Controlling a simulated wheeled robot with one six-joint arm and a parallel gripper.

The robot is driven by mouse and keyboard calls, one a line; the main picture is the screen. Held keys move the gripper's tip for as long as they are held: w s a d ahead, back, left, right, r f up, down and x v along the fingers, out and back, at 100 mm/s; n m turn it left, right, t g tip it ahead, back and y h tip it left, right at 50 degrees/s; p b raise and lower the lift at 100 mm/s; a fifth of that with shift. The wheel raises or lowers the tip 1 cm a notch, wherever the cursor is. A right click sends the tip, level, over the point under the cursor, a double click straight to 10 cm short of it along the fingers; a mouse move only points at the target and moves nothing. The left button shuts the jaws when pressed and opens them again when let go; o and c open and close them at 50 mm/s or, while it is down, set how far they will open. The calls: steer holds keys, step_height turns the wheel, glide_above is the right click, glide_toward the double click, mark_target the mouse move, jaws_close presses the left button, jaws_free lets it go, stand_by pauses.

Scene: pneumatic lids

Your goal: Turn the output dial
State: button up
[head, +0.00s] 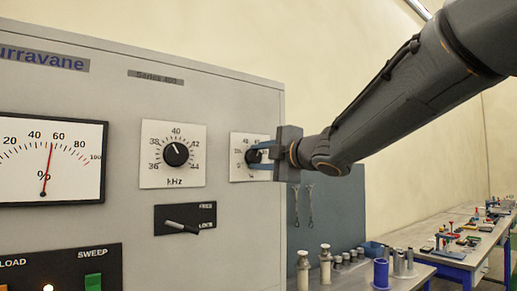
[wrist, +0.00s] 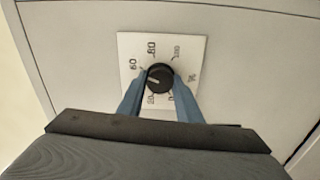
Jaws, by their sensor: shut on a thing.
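The output dial (wrist: 159,78) is a round black knob on a white square plate (wrist: 128,45) with a scale in percent. It also shows, partly hidden, on the cabinet's right side in the head view (head: 253,156). In the wrist view its white mark points roughly left, below the 60; the left finger hides part of the scale there. My gripper (wrist: 159,84) has its two blue fingers shut on the output dial, one on each side. In the head view, my gripper (head: 258,156) reaches the dial from the right.
Left of it are a kHz dial (head: 175,154), a lever switch marked FREE and LOCK (head: 183,225), and a percent meter (head: 50,160) with its needle just under 60. A green SWEEP switch (head: 93,281) sits below. Benches with parts (head: 455,262) stand at right.

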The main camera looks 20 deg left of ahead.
steer(key=m+p, duration=0.3)
steer(key=m, duration=0.1)
steer(key=shift+r, duration=0.1)
steer(key=shift+m+p, duration=1)
steer(key=shift+m, duration=0.3)
steer(key=o, duration=1)
steer(key=shift+o, duration=0.2)
steer(key=b+v, duration=0.2)
steer(key=v, duration=0.6)
